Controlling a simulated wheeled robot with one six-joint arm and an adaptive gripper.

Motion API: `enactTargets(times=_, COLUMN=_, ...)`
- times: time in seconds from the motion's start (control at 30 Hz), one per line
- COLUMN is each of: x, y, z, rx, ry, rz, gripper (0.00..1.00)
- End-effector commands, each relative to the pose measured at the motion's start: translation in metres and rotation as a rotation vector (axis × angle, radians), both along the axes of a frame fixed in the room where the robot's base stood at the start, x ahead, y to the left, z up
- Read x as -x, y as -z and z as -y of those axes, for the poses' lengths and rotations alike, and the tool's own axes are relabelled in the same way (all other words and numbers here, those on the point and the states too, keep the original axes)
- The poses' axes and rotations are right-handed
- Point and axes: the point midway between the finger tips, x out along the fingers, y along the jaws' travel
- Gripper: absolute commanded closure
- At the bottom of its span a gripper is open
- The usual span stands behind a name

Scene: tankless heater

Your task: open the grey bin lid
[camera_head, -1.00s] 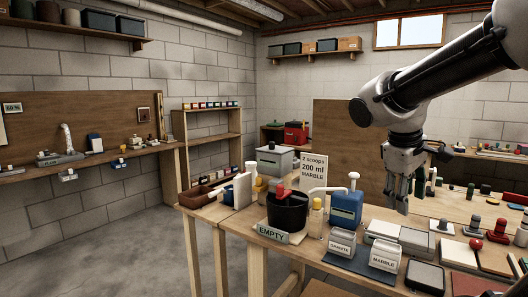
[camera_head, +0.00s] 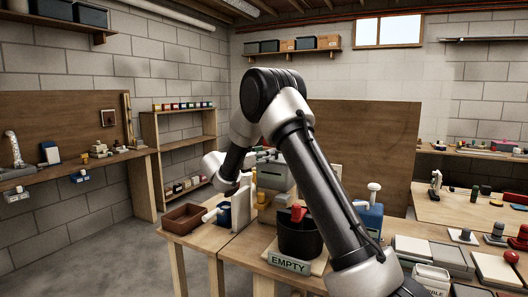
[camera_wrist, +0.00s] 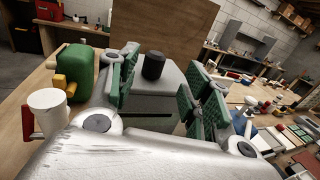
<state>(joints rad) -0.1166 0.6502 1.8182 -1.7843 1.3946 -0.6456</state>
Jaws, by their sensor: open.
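The grey bin (camera_head: 274,177) stands on the table in the head view, partly hidden behind my arm. In the wrist view its grey lid (camera_wrist: 177,77) lies ahead, with a dark round knob (camera_wrist: 153,66) on top. The lid looks shut. My gripper (camera_wrist: 162,88) is open, with green-padded fingers on either side of the knob in the picture. The knob appears between the fingers but beyond them; I cannot tell whether they touch. In the head view my gripper (camera_head: 261,154) is close to the bin's top, mostly hidden by my arm.
A black pot (camera_head: 298,236) with a red object stands in front of the bin, below my arm. A brown tray (camera_head: 185,218) is at the table's left. In the wrist view a green object (camera_wrist: 75,72) and a white cup (camera_wrist: 47,113) stand left of my gripper.

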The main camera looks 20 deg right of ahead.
Motion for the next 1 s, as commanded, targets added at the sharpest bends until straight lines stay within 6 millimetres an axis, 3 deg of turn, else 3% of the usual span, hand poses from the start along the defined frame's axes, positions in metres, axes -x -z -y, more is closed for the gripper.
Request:
enactTargets(times=0.17, x=-0.008, y=0.003, z=0.008, rx=0.013, ry=-0.008, rz=-0.007, gripper=0.51)
enactTargets(times=0.4, x=-0.023, y=0.003, z=0.046, rx=0.012, ry=-0.007, rz=-0.007, gripper=0.51)
enactTargets(times=0.6, x=-0.032, y=0.002, z=0.066, rx=0.011, ry=-0.008, rz=-0.006, gripper=0.51)
enactTargets(times=0.9, x=-0.034, y=0.002, z=0.070, rx=0.010, ry=-0.009, rz=-0.006, gripper=0.51)
enactTargets(times=0.93, x=-0.034, y=0.002, z=0.070, rx=0.010, ry=-0.009, rz=-0.006, gripper=0.53)
enactTargets(times=1.0, x=-0.034, y=0.002, z=0.070, rx=0.010, ry=-0.009, rz=-0.006, gripper=0.66)
